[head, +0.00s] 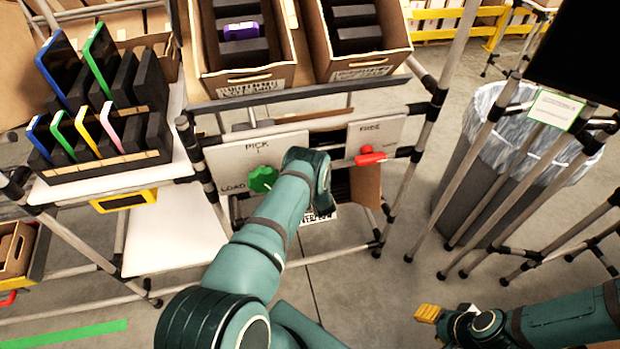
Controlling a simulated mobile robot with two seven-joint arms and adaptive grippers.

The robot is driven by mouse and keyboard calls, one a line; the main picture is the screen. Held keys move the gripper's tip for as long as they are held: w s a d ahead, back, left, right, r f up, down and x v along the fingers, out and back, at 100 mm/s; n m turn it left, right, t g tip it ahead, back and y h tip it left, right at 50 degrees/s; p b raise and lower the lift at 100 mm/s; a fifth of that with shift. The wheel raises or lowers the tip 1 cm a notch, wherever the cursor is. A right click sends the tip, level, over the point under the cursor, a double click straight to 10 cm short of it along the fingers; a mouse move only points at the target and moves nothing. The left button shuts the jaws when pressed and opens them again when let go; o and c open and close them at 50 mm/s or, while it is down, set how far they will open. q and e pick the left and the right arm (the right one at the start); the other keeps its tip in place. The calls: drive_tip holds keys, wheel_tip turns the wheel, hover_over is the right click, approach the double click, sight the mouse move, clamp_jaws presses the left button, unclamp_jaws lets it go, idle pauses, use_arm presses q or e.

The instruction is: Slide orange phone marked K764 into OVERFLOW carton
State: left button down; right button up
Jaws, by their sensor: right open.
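I see no orange phone and cannot make out a K764 mark. Two tilted cartons stand on the upper rack: a left carton (250,82) with dark slots and a purple phone (242,31), and a right carton (365,66) with dark slots and no phone visible in it. My right gripper (428,313), with yellow fingertips, is open over the floor at lower right, away from the cartons. My left arm reaches up the middle in front of the rack; its gripper is hidden.
A phone tray (100,172) at left holds several phones with blue, green, yellow and pink edges in dark slots. Below the cartons are PICK/LOAD and FREE boards with a green knob (262,179) and a red handle (369,156). A lined bin (478,170) stands right, behind pipe rails.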

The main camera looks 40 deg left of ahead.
use_arm(q)
drive_tip(key=shift+w+a, duration=0.1)
drive_tip(key=shift+a, duration=0.05)
idle(0.3)
idle(0.4)
drive_tip(key=c, duration=1.1)
unclamp_jaws()
drive_tip(key=shift+o, duration=0.2)
